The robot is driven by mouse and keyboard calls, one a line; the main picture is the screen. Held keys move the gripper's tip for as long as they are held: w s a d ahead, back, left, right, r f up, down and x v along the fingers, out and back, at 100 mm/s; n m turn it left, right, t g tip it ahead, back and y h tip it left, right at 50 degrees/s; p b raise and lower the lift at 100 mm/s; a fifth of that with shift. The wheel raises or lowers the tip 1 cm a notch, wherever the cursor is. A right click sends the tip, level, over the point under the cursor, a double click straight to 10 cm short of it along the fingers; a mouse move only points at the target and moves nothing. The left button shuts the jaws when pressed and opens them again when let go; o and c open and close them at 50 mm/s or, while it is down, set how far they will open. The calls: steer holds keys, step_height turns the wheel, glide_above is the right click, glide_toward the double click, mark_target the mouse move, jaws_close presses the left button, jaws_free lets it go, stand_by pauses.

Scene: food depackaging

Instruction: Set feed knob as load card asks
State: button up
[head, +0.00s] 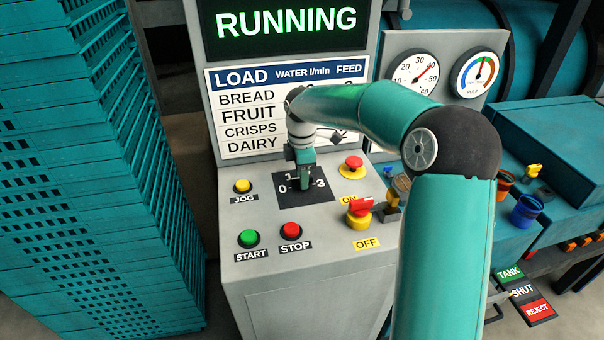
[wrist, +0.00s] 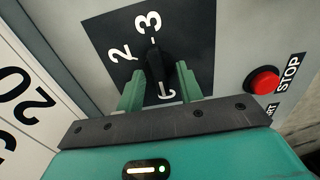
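The feed knob (wrist: 158,62) is black and sits on a dark dial plate (head: 320,197) marked 0 to 3 on the grey console. In the wrist view the knob stands between the green fingers of my gripper (wrist: 160,78). The fingers look apart, with no clear grip; whether they touch the knob I cannot tell. In the head view my gripper (head: 304,180) points down over the dial and hides the knob. Its exact setting is unclear. The load card (head: 243,112) lists bread, fruit, crisps and dairy; my arm covers most of its figures.
The screen (head: 286,22) reads RUNNING. Start (head: 249,238), stop (head: 291,230) and jog (head: 243,186) buttons lie near the dial. A red emergency button (head: 354,163) and red-handled switch (head: 360,207) stand to its right. Teal crates (head: 80,150) are stacked at left.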

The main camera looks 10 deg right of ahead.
jaws_close()
steer(key=shift+m, duration=0.3)
steer(key=m, duration=1)
steer(key=shift+m, duration=0.3)
steer(key=m, duration=1.2)
steer(key=shift+m, duration=0.4)
